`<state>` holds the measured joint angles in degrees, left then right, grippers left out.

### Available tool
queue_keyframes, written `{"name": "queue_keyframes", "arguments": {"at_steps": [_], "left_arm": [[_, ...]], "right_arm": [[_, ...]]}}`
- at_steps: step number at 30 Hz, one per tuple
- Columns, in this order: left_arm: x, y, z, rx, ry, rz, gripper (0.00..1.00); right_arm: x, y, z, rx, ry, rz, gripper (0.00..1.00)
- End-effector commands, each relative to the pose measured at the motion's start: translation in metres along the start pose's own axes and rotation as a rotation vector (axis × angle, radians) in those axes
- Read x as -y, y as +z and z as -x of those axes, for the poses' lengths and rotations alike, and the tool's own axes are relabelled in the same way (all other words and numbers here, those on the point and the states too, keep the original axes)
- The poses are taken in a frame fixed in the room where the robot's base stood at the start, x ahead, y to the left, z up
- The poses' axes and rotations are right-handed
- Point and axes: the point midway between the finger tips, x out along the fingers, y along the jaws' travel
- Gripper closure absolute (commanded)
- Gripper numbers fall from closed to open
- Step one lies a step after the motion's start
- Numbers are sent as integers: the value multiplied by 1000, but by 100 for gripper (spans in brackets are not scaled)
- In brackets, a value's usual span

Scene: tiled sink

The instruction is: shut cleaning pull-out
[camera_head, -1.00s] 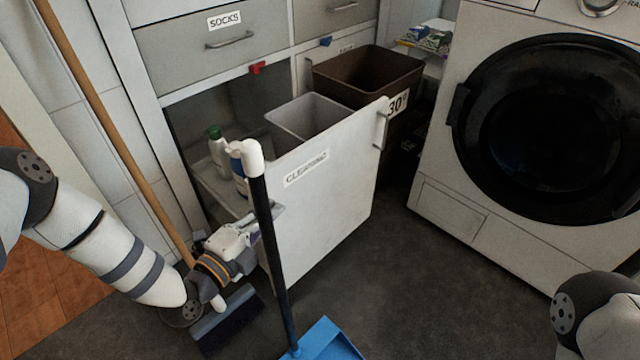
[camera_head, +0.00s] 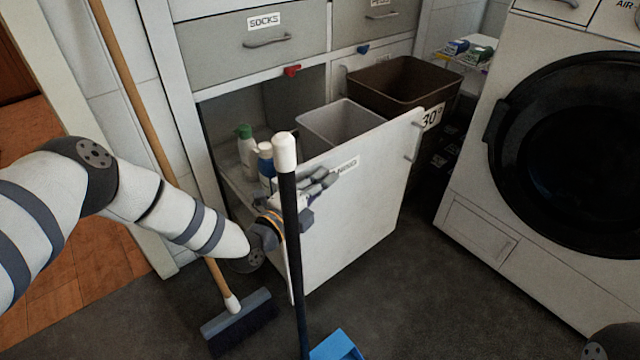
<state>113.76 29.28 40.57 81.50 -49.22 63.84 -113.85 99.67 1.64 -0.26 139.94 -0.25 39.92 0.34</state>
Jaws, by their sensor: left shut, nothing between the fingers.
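The cleaning pull-out stands open, its white front panel (camera_head: 365,220) away from the cabinet. Its label (camera_head: 345,167) is partly covered by my left gripper, and a handle (camera_head: 411,150) sits near the right edge. My left gripper (camera_head: 326,181) is shut and empty, at the upper left part of the panel, partly hidden by a black pole. I cannot tell whether it touches the panel. My right gripper is out of view.
The black pole (camera_head: 291,230) with a white top rises from a blue dustpan (camera_head: 337,346) before the panel. A broom (camera_head: 240,318) stands at left. A brown bin (camera_head: 405,85) marked 30° is behind. A washing machine (camera_head: 480,235) stands right, with bare floor between.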

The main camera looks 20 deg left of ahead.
Motion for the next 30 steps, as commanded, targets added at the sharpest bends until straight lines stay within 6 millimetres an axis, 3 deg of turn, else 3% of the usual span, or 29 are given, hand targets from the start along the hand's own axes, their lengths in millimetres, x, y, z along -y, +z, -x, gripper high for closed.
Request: {"name": "queue_keyframes", "arguments": {"at_steps": [11,17,30], "left_arm": [[-1,10,-2,-1,0,-2,100],[-1,38,-10,1,-1,-5,100],[-5,120,-29,2,0,-2,100]], "right_arm": [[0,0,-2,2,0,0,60],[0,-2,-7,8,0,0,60],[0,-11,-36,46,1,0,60]]}}
